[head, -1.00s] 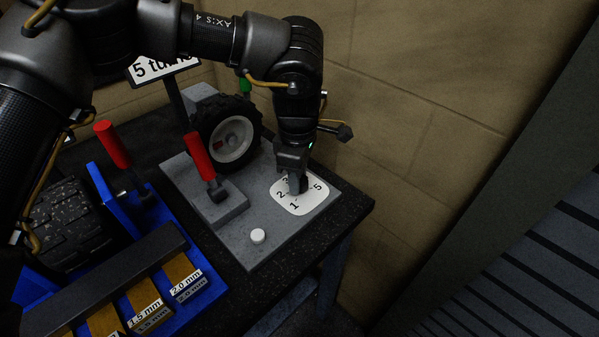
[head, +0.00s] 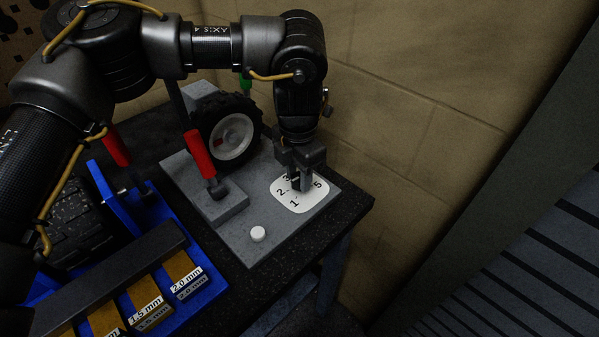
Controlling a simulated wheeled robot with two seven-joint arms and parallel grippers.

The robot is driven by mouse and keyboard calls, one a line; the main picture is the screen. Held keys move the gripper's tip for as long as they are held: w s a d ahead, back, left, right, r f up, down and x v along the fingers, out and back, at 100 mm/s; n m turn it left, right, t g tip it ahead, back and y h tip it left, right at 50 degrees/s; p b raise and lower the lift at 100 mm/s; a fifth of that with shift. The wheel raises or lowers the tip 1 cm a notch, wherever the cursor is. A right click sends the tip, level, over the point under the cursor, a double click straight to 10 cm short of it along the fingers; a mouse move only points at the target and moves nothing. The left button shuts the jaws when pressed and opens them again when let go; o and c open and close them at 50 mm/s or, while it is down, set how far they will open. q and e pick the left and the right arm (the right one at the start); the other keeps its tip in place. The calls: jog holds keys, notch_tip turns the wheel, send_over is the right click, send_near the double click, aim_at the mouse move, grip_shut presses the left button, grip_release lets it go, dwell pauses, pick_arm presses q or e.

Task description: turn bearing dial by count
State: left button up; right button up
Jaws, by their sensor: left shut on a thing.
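The bearing dial is a white rounded plate (head: 307,203) with numbers, of which 1, 2, 3 and 5 show, on a grey base (head: 250,210). My left gripper (head: 300,186) points down over its middle and is shut on the dial's dark knob, which the fingers mostly hide. A red-handled lever (head: 199,155) and a white button (head: 258,234) are on the same base. The "5 turns" sign seen earlier is now hidden behind my left arm. My right gripper is out of view.
A blue fixture (head: 195,285) at the lower left holds brass blocks labelled 1.5 mm (head: 146,308) and 2.0 mm (head: 186,281). A stone wall (head: 420,110) is close behind the dial.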

aim_at(299, 178)
pick_arm(q)
jog(key=n, duration=0.3)
jog(key=shift+s+f+n, duration=0.1)
jog(key=shift+s+n, duration=0.05)
jog(key=shift+n, duration=0.15)
jog(key=shift+d+n+p, duration=0.1)
jog(key=shift+n+p, duration=0.45)
jog(key=shift+n, duration=1.25)
jog(key=shift+f, duration=0.1)
jog(key=o, duration=1)
notch_tip(299, 178, up, 11)
